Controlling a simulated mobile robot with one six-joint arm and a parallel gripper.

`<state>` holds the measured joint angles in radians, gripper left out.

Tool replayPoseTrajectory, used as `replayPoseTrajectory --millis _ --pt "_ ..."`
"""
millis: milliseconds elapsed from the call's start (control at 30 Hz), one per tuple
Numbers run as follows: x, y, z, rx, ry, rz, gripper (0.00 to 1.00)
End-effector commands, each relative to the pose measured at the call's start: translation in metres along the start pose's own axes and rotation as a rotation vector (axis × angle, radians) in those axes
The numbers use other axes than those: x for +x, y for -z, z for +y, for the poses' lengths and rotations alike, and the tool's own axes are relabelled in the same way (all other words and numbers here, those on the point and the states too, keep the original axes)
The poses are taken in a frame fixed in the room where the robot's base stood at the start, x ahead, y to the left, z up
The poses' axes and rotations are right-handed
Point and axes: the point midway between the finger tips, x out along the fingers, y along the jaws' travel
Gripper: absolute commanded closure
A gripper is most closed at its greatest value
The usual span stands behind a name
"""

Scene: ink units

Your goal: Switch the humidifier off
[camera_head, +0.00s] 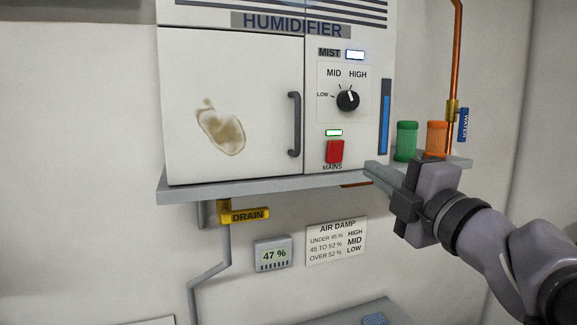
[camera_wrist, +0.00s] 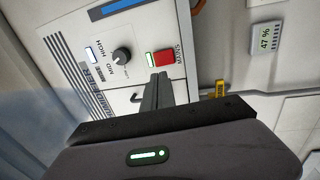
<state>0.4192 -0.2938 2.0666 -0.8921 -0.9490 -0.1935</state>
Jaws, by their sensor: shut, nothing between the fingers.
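The humidifier (camera_head: 235,60) is a white cabinet on a grey shelf. Its red MAINS switch (camera_head: 334,151) is at the lower right of the front, under a lit green lamp (camera_head: 334,132). My gripper (camera_head: 370,168) is shut and empty, right of and slightly below the switch in the head view. In the wrist view the fingertips (camera_wrist: 160,76) appear close to the red switch (camera_wrist: 161,59); I cannot tell whether they touch it.
A green canister (camera_head: 406,141) and an orange canister (camera_head: 437,138) stand at the shelf's right end, near my gripper. A copper pipe has a blue WATER handle (camera_head: 463,125). Below the shelf (camera_head: 230,188) are a yellow DRAIN handle (camera_head: 248,215) and a meter (camera_head: 273,254) reading 47 %.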

Motion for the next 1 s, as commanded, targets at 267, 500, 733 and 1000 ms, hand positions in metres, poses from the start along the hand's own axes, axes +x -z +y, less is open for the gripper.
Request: replayPoseTrajectory --millis 267,500,733,1000 --pt "0.062 0.001 0.001 0.002 0.002 0.003 1.0" --pt "0.096 0.0 0.001 0.0 0.001 -0.001 1.0" --pt "0.103 0.0 0.0 0.0 0.0 -0.002 1.0" --pt "0.105 0.0 0.003 0.0 0.01 -0.002 1.0"
